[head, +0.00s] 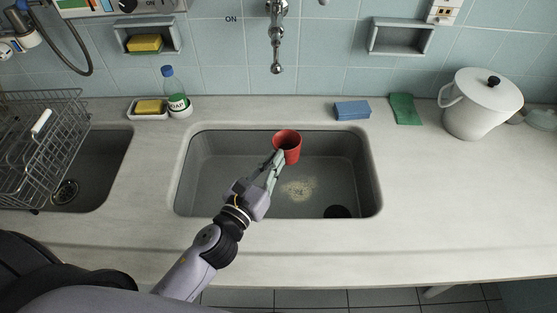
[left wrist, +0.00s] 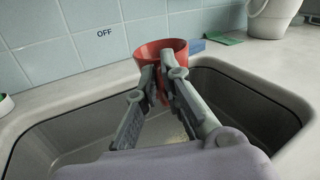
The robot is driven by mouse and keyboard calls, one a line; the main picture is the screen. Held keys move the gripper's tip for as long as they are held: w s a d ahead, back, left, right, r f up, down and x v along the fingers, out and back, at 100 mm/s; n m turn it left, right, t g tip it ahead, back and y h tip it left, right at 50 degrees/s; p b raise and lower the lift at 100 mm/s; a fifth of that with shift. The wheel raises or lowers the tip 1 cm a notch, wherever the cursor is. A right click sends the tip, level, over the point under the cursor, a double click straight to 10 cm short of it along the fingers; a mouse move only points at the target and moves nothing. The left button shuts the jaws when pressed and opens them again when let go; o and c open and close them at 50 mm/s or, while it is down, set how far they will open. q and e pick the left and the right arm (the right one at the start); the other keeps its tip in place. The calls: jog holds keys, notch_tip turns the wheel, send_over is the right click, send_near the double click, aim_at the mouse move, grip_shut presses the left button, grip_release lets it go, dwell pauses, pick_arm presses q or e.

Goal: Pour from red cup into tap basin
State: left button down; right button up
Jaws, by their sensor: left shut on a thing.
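The red cup (head: 288,146) is held over the far part of the grey sink basin (head: 215,165), close to upright in the head view. My left gripper (head: 277,160) is shut on it from the near side. In the left wrist view the cup (left wrist: 160,50) shows between and beyond the fingertips, with its rim up. The tap (head: 277,45) hangs from the wall behind the basin, apart from the cup. A pale, grainy patch (head: 299,189) lies on the basin floor, left of the dark drain (head: 338,211). The cup's contents cannot be made out. My right gripper is not in view.
A wire dish rack (head: 40,150) stands over a second sink at the left. A soap bottle (head: 176,92) and a yellow sponge (head: 149,107) are behind. A blue sponge (head: 352,111), green cloth (head: 405,109) and white pot (head: 481,104) sit back right. The right front counter is clear.

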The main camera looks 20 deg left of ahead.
aim_at(289, 163)
pick_arm(q)
jog(key=s+d+f+m+g+h+p, duration=0.1)
jog(key=s+d+f+m+h+p, duration=0.2)
jog(key=d, duration=0.3)
jog(key=shift+s+d+f+h, duration=0.3)
jog(key=shift+d+f, duration=0.1)
jog(key=shift+f, duration=0.5)
jog(key=shift+a+r, duration=0.1)
jog(key=shift+w+a+r+n+p, duration=0.1)
jog(key=shift+w+a+n+p, duration=0.4)
jog(key=shift+a+n, duration=0.5)
jog(key=shift+w+a+r+n+p, duration=0.1)
jog(key=shift+w+a+n+p, duration=0.25)
jog(key=shift+a+n+p, duration=0.45)
jog(key=shift+w+a+r+n+p, duration=0.1)
jog(key=shift+w+a+n+p, duration=0.3)
jog(key=shift+a+n, duration=0.8)
jog(key=shift+d+n, duration=0.1)
jog(key=shift+n, duration=0.3)
jog(key=shift+w+a+f+n+b, duration=0.2)
jog(key=shift+a+f+n+b, duration=0.1)
jog(key=shift+f+n+b, duration=0.4)
